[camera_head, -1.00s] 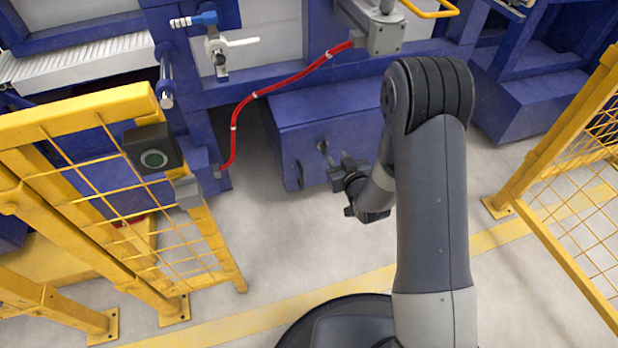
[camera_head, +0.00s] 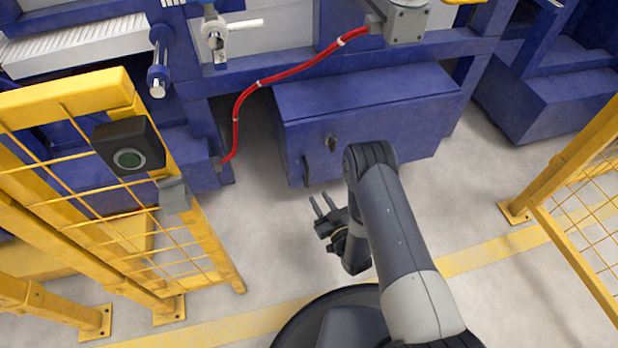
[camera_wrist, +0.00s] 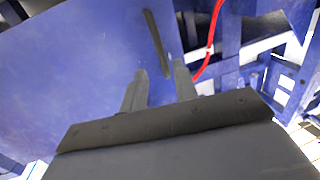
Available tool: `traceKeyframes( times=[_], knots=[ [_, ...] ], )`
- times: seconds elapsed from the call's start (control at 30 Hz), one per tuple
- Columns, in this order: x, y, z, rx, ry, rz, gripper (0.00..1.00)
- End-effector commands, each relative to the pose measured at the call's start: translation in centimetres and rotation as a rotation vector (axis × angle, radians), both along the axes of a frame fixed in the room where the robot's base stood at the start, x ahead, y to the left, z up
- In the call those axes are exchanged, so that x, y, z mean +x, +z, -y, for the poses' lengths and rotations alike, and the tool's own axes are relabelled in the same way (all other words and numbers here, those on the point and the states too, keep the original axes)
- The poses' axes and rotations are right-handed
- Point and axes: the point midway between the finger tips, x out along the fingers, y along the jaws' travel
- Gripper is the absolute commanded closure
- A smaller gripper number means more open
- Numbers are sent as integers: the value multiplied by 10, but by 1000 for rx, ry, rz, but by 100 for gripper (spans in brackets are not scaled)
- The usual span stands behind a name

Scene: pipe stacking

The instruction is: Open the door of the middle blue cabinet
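The middle blue cabinet (camera_head: 400,125) stands on the floor under the blue frame, and its front door looks shut. A dark upright handle (camera_head: 306,168) is at the door's left edge, with a small dark latch or knob (camera_head: 333,143) to its right. My gripper (camera_head: 320,196) is open and empty, in front of and below the handle in the head view, apart from it. In the wrist view, my gripper's two spread fingers (camera_wrist: 160,74) point at the blue door (camera_wrist: 70,75), and the dark handle (camera_wrist: 156,42) lies just beyond them.
A yellow mesh fence (camera_head: 130,200) with a dark button box (camera_head: 128,146) stands at the left. Another yellow fence (camera_head: 575,210) is at the right. A red hose (camera_head: 270,78) hangs above the cabinet's left side. The floor before the cabinet is clear.

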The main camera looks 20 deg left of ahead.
Motion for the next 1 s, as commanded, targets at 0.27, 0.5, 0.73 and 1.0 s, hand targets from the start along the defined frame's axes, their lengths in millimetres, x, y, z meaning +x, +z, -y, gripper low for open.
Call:
traceKeyframes(
  times=[0.27, 0.5, 0.73, 1.0],
  knots=[
    [39, -2, -36, 3, 1, 4, 72],
    [65, -1, -59, 1, 0, 1, 72],
    [72, 0, -66, 0, -1, -1, 72],
    [72, 1, -66, -1, -1, -1, 77]
  ],
)
